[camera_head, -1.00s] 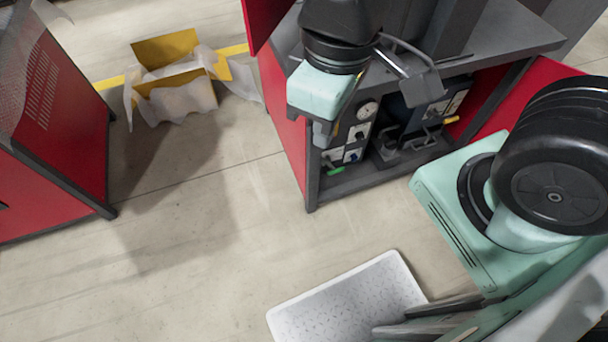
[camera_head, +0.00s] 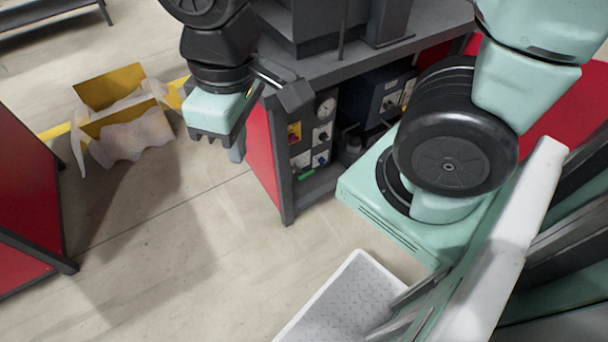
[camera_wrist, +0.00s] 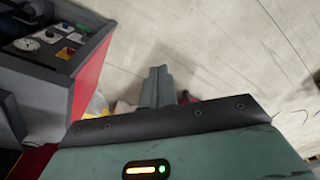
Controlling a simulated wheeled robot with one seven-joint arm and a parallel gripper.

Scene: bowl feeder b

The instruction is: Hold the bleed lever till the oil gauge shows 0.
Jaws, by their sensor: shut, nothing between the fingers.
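An open-front cabinet (camera_head: 287,205) holds a control panel with a round white gauge (camera_head: 326,105). The gauge also shows in the wrist view (camera_wrist: 29,45); its reading is too small to tell. A green handle (camera_head: 306,176) sticks out low on the panel; I cannot tell for sure whether it is the bleed lever. My gripper (camera_head: 237,152) is in the air left of the panel, apart from it. In the wrist view its fingers (camera_wrist: 157,85) are together and empty, pointing past the cabinet's side toward open floor.
A yellow and red switch (camera_head: 295,133) and dark knobs sit on the panel. A grey worktop (camera_head: 385,55) juts out above. A yellow box with crumpled wrapping (camera_head: 125,125) lies on the floor at left, near a red cabinet (camera_head: 22,205). A white textured tray (camera_head: 345,300) lies in front.

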